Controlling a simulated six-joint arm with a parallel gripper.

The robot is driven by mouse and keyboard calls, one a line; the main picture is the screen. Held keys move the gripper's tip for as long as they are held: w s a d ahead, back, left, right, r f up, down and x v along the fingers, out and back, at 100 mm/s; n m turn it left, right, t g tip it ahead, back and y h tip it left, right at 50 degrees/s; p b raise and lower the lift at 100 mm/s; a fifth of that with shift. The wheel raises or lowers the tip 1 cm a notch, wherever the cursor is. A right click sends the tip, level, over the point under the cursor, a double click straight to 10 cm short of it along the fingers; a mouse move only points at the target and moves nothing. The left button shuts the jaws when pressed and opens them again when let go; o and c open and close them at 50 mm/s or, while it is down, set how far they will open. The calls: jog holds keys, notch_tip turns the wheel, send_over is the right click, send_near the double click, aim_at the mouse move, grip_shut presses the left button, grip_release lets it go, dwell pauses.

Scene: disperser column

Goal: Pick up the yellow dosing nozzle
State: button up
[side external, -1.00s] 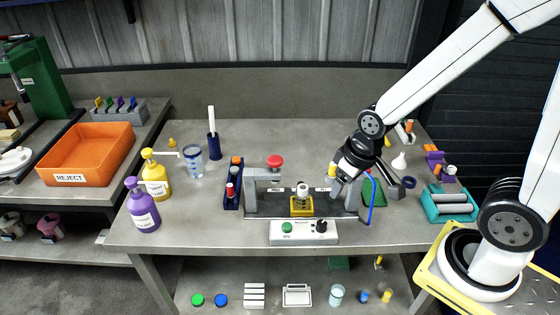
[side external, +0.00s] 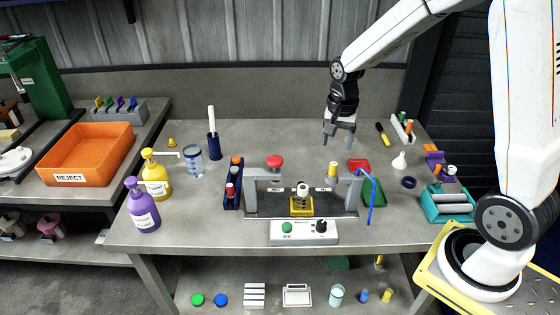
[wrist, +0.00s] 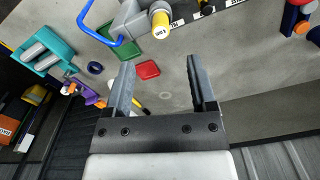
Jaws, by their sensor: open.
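In the wrist view the yellow cylinder (wrist: 160,20) shows at the top with a pale round end. My gripper (side external: 338,143) is open and empty, pointing down above the back of the bench, behind the fixture. In the wrist view the gap between the fingers (wrist: 160,75) holds nothing. The yellow cylinder lies beyond the fingertips there, clear of both.
A blue bent tube (side external: 371,200) rises beside the fixture's right end. A red mushroom button (side external: 275,161) tops its left end. Red (side external: 359,164) and green (side external: 374,191) pieces lie to the right. A dark rack (side external: 233,185) stands left. The back middle of the bench is clear.

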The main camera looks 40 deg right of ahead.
aim_at(334, 163)
jog(key=shift+f, duration=1.35)
jog(key=shift+f, duration=0.1)
jog(key=shift+f, duration=2.45)
grip_shut()
